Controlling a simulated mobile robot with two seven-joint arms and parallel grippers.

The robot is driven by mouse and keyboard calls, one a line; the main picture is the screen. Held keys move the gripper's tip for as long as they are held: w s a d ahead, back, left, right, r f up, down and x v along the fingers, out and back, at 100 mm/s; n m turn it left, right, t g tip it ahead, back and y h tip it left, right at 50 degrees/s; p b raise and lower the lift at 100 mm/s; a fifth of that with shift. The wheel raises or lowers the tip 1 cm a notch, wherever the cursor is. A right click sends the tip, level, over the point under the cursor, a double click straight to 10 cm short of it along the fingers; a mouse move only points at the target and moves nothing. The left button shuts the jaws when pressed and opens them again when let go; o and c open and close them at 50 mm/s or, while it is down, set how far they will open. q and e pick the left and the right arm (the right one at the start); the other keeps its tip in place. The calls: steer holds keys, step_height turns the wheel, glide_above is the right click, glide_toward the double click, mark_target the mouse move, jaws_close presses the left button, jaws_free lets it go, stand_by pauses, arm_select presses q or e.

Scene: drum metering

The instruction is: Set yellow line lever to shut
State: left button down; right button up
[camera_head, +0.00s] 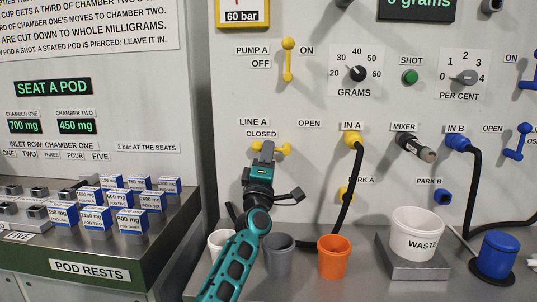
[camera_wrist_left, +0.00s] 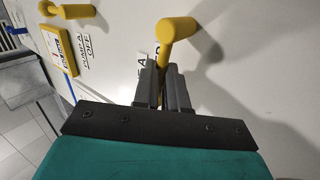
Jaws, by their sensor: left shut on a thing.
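The yellow line lever (camera_head: 285,149) is on the wall panel just below the LINE A and CLOSED labels (camera_head: 262,134), with the OPEN label (camera_head: 309,123) up to its right. It lies roughly level, and yellow shows on both sides of my left gripper (camera_head: 265,152), which covers its middle. In the left wrist view the lever's thick yellow end (camera_wrist_left: 178,29) stands beyond the fingertips. A thin yellow part passes between the two grey fingers of the left gripper (camera_wrist_left: 168,85), which are shut on it. My right gripper is not in view.
A yellow pump lever (camera_head: 288,60) stands upright above. The yellow IN A plug (camera_head: 352,138) and its black hose (camera_head: 350,195) are to the right. Grey (camera_head: 279,255) and orange (camera_head: 334,257) cups stand below, near my left arm.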

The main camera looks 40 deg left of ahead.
arm_select(q)
steer(key=c, duration=1.4)
jaws_free()
steer(key=shift+s+a+r+y, duration=0.25)
steer(key=shift+a+r+y, duration=0.05)
steer(key=shift+a+y, duration=0.1)
steer(key=shift+o, duration=1.1)
steer(key=shift+s+a+f, duration=0.1)
steer(key=shift+a, duration=0.05)
steer(key=v, duration=0.7)
steer(key=shift+s, duration=0.2)
steer(key=shift+f, duration=0.15)
steer(key=shift+c, duration=0.3)
